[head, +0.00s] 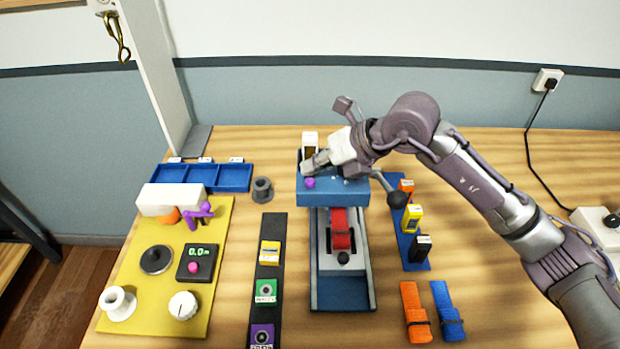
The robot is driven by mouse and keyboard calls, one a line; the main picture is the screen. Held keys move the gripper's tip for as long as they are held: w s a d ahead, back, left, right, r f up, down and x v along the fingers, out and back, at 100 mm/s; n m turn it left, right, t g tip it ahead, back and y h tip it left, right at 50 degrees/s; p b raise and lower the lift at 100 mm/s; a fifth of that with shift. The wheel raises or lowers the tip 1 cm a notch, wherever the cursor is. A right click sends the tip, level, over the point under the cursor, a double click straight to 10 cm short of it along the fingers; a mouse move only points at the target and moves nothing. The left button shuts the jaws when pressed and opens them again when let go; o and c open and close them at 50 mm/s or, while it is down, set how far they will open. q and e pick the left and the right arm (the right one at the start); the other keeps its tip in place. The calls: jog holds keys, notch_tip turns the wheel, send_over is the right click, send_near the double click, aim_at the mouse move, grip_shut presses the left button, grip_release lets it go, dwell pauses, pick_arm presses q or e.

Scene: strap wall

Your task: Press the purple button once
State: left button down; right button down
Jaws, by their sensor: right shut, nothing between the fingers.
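The purple button (309,183) is a small round knob on the top of the blue machine (335,197) at the middle of the table. My right gripper (309,168) reaches in from the right, shut and empty, with its fingertips just behind and close above the button. I cannot tell whether the fingertips touch it. My left gripper is not in view.
A yellow board (145,245) at left holds a black display box (197,263) with a pink button and a purple clamp-like piece (198,213). A blue tray (235,178) lies behind it. Orange (414,312) and blue (447,311) strap rolls lie at front right.

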aim_at(313, 181)
dwell(0.3)
jog(key=shift+f+b, duration=0.45)
jog(key=shift+b, duration=0.05)
jog(key=shift+f+b, duration=0.45)
jog(key=shift+f, duration=0.1)
dwell(0.6)
jog(key=shift+r, duration=0.15)
jog(key=shift+r+p, duration=0.5)
jog(key=shift+r, duration=0.35)
jog(key=shift+r+p, duration=1.45)
jog(key=shift+r, duration=1.1)
jog(key=shift+f, duration=0.1)
